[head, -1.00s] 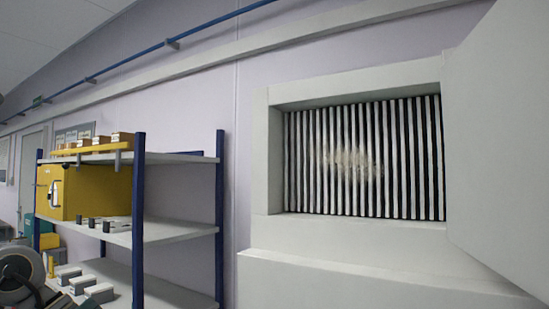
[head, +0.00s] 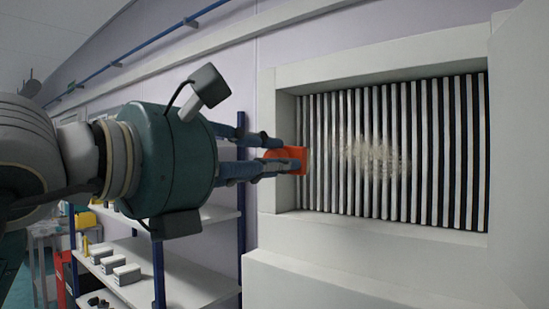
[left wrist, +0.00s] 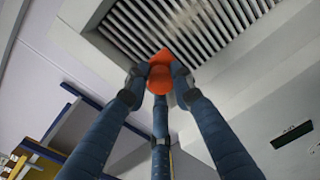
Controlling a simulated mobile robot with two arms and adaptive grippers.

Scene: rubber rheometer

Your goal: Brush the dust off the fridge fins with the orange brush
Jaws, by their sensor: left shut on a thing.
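The fridge fins (head: 330,150) are upright white slats with dark gaps, set in a recess of the white fridge. A beige dust patch (head: 374,157) lies on their middle. My left gripper (head: 283,161) is shut on the orange brush (head: 290,156) at the left edge of the recess, left of the dust. In the left wrist view the fingers close around the orange brush (left wrist: 161,74), whose tip points toward the fins (left wrist: 195,28). I cannot tell whether the brush touches the fins. The fingers hide part of the brush. My right gripper is not in view.
An open white door or panel (head: 518,150) stands to the right of the recess. A shelf rack (head: 190,270) with blue posts and small boxes stands at the left, behind my arm. A white ledge (head: 370,240) runs below the fins.

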